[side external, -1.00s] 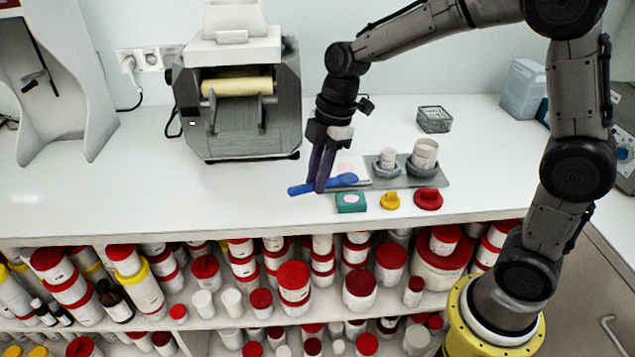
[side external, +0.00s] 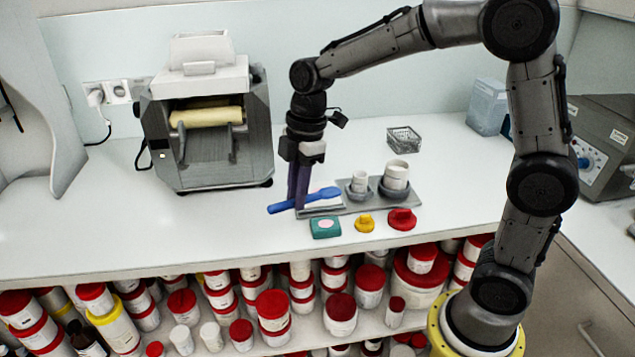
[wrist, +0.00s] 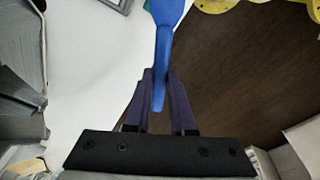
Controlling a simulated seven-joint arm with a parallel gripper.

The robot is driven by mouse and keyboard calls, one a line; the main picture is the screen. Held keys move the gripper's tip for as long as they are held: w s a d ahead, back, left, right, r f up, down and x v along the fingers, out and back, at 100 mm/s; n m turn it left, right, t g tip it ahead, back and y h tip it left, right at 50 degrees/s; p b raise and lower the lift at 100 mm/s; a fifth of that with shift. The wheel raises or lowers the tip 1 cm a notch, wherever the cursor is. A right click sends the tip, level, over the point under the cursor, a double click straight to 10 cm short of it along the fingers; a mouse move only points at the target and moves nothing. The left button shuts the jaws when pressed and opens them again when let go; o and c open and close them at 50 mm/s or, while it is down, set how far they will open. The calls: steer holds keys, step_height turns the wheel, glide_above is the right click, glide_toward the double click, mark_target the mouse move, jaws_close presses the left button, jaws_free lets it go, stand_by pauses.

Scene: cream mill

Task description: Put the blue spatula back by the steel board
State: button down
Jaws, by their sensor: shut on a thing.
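My gripper (side external: 298,204) points down at the left end of the grey steel board and is shut on the blue spatula (side external: 325,193). The spatula lies across the fingers, its thin handle to the left and its wider end to the right, over the left part of the steel board (side external: 378,204). In the wrist view the spatula (wrist: 164,45) runs between the two dark fingers of my gripper (wrist: 160,78). I cannot tell whether the spatula touches the board.
Two white jars in grey holders (side external: 396,175) stand on the board. A teal block (side external: 325,228), a yellow lid (side external: 365,224) and a red lid (side external: 402,219) lie in front. The mill (side external: 205,125) stands left; a wire basket (side external: 404,139) is behind. Counter between mill and basket is clear.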

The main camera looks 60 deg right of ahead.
steer(key=d+r+m+h, duration=0.15)
steer(key=d+m, duration=0.35)
steer(key=d, duration=1.3)
steer(key=g, duration=0.1)
glide_above(315, 176)
steer(key=f, duration=0.8)
steer(key=shift+s+a+f, duration=0.1)
steer(key=shift+s+f, duration=0.25)
steer(key=shift+f, duration=0.05)
steer(key=shift+w+f, duration=0.25)
steer(key=shift+f, duration=1.55)
steer(key=shift+f, duration=0.2)
steer(key=c, duration=0.8)
jaws_free()
steer(key=shift+o, duration=0.2)
steer(key=shift+r, duration=0.15)
